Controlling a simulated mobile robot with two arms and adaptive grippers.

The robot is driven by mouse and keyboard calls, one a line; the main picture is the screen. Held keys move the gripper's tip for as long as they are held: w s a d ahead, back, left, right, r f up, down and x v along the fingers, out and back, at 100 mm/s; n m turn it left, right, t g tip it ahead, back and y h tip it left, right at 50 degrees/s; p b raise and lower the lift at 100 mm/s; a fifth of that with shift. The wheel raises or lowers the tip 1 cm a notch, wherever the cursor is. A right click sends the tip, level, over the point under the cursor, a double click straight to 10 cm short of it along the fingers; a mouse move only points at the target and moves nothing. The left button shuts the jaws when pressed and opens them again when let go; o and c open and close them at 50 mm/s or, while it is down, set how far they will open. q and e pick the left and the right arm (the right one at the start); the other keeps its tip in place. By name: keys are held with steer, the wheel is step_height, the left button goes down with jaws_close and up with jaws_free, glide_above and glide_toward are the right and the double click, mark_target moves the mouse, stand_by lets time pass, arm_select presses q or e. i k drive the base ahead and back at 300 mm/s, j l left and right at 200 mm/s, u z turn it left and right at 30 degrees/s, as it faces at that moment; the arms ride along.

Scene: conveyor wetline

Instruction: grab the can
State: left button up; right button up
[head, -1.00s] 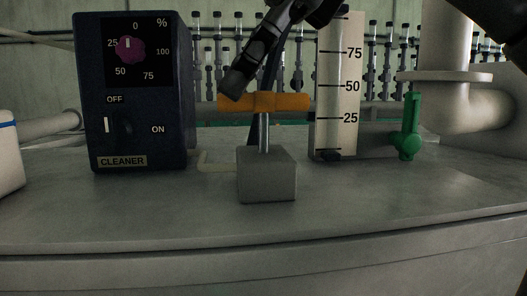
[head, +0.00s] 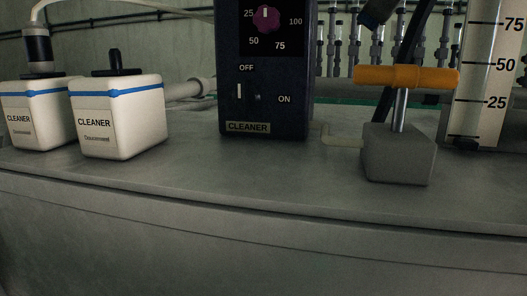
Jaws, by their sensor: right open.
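Two white cans labelled CLEANER with blue bands stand upright on the grey counter at the left. The nearer can (head: 122,117) has a black cap with a short upright spout. The other can (head: 36,116), to its left, has a dark fitting with a pale hose on top. My right gripper (head: 381,14) shows only in part at the top edge, above the orange handle, far to the right of both cans. It is open and away from the cans. My left gripper is out of view.
A dark CLEANER control box (head: 262,100) stands between the cans and a grey block (head: 398,155) with an orange T-handle (head: 405,76). A white scale (head: 486,80) stands at the right. The counter front (head: 200,190) is clear.

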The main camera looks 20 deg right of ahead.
mark_target(120, 114)
steer(key=k+j, duration=1.6)
steer(key=k, duration=0.1)
